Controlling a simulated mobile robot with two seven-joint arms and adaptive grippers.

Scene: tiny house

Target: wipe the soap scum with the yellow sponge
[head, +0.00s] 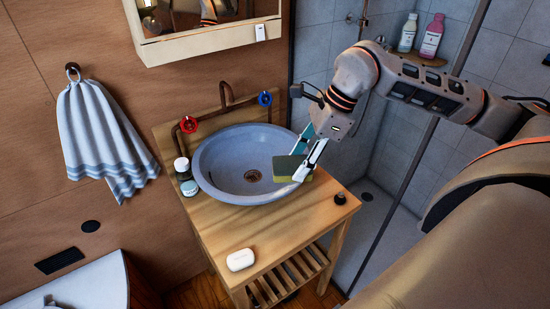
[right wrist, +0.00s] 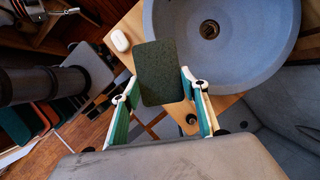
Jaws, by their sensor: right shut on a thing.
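The yellow sponge (head: 287,170) is at the right side of the blue-grey sink basin (head: 222,160), at or just above the rim; I cannot tell whether it touches. My right gripper (head: 303,171) is shut on it. In the right wrist view the sponge's dark green scouring face (right wrist: 160,66) shows between the two fingers (right wrist: 160,86), beside the basin (right wrist: 255,60) and overlapping its edge. I cannot make out any soap scum in either view. My left gripper is not in the head view.
The basin stands on a wooden counter (head: 215,240). Red (head: 188,125) and blue (head: 265,99) tap knobs are behind it, small bottles (head: 186,178) at its left. A white soap bar (head: 240,260) lies in front, a small dark knob-like thing (head: 340,198) at right. A shower stall is beyond.

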